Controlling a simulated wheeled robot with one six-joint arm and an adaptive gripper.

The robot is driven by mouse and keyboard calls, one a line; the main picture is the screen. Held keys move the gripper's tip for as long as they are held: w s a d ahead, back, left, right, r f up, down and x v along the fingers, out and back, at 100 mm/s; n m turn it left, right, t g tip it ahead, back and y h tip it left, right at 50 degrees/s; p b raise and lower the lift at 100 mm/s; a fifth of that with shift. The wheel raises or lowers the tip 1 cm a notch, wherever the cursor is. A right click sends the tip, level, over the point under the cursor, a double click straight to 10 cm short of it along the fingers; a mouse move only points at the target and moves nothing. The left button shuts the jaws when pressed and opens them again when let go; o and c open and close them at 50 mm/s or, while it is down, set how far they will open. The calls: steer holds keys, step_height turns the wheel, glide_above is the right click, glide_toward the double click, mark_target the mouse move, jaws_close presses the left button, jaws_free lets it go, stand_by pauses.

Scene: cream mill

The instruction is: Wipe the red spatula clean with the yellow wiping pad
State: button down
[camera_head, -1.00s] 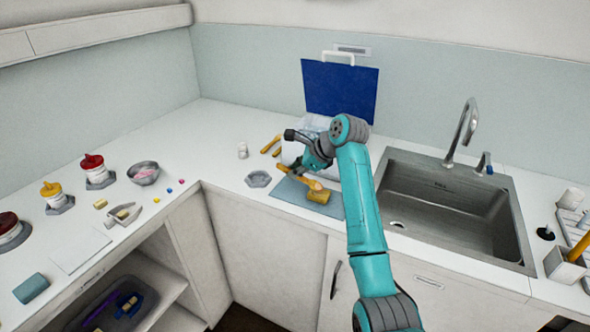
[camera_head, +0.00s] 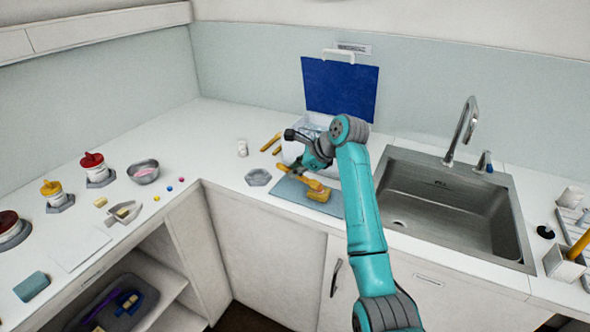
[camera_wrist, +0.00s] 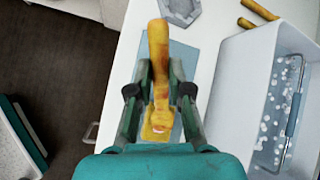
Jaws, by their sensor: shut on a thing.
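My gripper (camera_head: 298,171) is shut on a yellow-orange handle, which I take to be the spatula (camera_head: 312,183). In the wrist view the handle (camera_wrist: 158,45) runs lengthwise between the fingers (camera_wrist: 160,82).
A pale bin (camera_head: 291,153) with a blue lid (camera_head: 340,90) stands behind the gripper; white bits show inside (camera_wrist: 268,115). A grey hexagonal dish (camera_head: 258,177) and yellow-handled tools (camera_head: 270,142) lie left of it. The sink (camera_head: 450,210) is at right.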

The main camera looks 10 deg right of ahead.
steer(key=shift+a, duration=0.15)
steer(key=shift+a, duration=0.65)
steer(key=shift+d, duration=0.15)
steer(key=shift+d, duration=0.6)
steer(key=shift+a, duration=0.15)
steer(key=shift+a, duration=0.6)
steer(key=shift+d, duration=0.1)
steer(key=shift+d, duration=0.65)
